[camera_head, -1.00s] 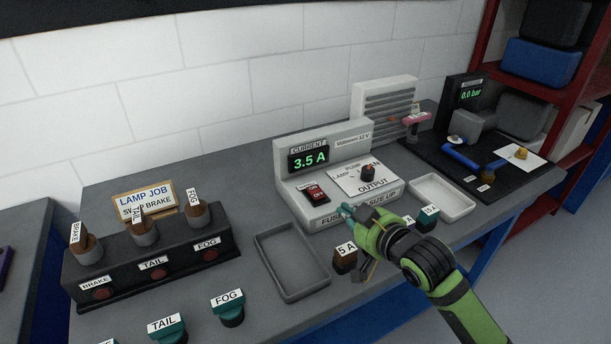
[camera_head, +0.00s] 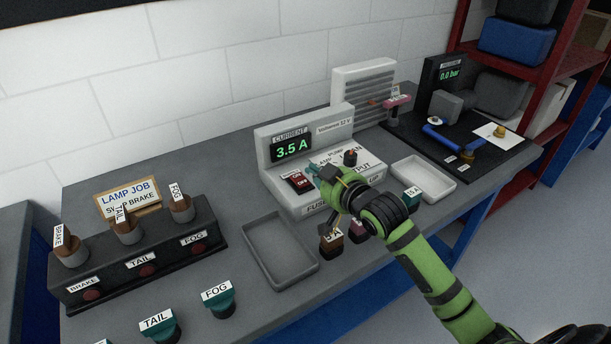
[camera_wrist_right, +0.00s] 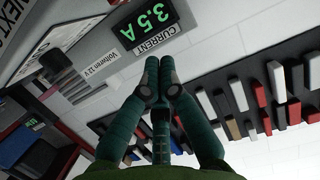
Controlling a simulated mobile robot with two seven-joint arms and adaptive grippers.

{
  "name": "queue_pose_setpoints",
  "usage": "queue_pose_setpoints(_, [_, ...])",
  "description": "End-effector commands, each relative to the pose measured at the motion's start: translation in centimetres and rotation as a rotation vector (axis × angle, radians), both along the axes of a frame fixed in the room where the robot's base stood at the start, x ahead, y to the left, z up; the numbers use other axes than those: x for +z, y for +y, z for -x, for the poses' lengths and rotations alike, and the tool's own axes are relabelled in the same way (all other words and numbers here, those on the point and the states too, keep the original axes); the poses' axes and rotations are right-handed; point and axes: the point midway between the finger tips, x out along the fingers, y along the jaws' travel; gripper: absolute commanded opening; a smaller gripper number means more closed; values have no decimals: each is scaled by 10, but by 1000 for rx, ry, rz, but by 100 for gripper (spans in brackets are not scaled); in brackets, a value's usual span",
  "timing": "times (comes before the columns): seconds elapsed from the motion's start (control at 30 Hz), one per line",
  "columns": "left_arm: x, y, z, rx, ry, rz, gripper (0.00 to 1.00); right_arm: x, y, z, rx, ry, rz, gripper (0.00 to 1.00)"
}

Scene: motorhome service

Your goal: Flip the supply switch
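The supply unit (camera_head: 265,150) is a pale box on the bench with a green display (camera_head: 291,149) reading 3.5 A. The red supply switch (camera_head: 298,182) sits on its top, left of the output knob (camera_head: 350,158). My right gripper (camera_head: 314,170) is over the unit's top, its fingertips just right of the switch; I cannot tell whether they touch it. In the wrist view its two teal fingers (camera_wrist_right: 159,65) meet at the tips with nothing between them. The display (camera_wrist_right: 150,25) shows there too; the switch does not. My left gripper is not in view.
An empty grey tray (camera_head: 248,232) lies in front of the unit, and a pale tray (camera_head: 424,167) to its right. Labelled fuses (camera_head: 331,240) stand by the front edge. The lamp block (camera_head: 130,262) is at left, a black pressure station (camera_head: 490,150) at right.

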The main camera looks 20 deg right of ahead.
Motion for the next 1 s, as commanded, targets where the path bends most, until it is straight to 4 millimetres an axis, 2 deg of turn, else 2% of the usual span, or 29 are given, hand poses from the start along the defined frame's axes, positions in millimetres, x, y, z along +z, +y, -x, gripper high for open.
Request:
queue_pose_setpoints(0.1, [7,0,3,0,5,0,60,-3,3,-23,-2,1,-2,0])
queue_pose_setpoints(0.27, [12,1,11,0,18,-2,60,-12,7,-46,-1,2,-2,0])
queue_pose_setpoints(0.33, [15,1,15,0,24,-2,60,-28,6,-43,-1,8,-1,0])
queue_pose_setpoints(0.53, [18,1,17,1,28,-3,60,-47,6,-43,-1,3,0,0])
queue_pose_setpoints(1.0, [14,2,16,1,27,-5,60,-55,6,-42,0,-7,-2,0])
